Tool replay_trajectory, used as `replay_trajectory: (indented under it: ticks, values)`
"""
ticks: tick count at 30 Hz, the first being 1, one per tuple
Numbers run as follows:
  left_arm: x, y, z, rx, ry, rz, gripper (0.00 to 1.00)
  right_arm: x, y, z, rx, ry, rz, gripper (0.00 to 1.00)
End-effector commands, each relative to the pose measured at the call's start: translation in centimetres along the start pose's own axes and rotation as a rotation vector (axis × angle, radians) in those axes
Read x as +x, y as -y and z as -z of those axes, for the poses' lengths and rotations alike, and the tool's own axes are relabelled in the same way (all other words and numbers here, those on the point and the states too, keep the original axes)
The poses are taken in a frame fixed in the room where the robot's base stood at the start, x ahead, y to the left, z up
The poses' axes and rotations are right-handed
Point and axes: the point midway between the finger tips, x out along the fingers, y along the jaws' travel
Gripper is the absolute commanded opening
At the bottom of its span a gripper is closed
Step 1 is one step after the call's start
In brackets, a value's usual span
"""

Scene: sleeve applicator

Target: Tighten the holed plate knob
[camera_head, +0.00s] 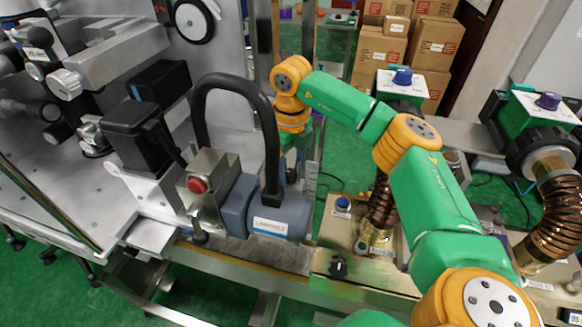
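No knob is clearly marked as the holed plate knob, and I cannot tell which one it is. A black-rimmed handwheel (194,20) sits on the upright metal plate (235,60) at the top. A silver knob (65,84) is on the machine at the far left. My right arm reaches in from the lower right and bends down at its orange wrist, right of the plate. My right gripper (291,174) is below that wrist, small and partly hidden behind the black hose and grey motor; its fingers cannot be made out. My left gripper is not in view.
A grey-blue motor (280,218) with a thick black hose (235,85) and a red button (197,185) stands centre left. Cardboard boxes (433,42) are stacked behind. Green floor shows beyond.

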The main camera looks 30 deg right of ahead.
Motion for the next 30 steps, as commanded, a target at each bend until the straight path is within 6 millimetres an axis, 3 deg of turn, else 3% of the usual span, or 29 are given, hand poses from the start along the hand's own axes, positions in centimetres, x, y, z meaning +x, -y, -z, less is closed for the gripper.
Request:
replay_trajectory:
  ticks: [10,16,19,30]
  values:
    - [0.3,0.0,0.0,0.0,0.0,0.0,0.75,-0.3,0.0,0.0,-0.001,-0.001,0.0,0.75]
    - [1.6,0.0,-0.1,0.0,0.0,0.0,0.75,-4.3,0.0,-0.1,0.001,0.003,0.001,0.75]
    - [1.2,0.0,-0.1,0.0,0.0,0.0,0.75,-6.3,0.0,0.0,0.001,0.001,0.0,0.75]
    - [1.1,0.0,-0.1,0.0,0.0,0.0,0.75,-7.1,-0.1,0.0,-0.001,0.005,-0.008,0.75]
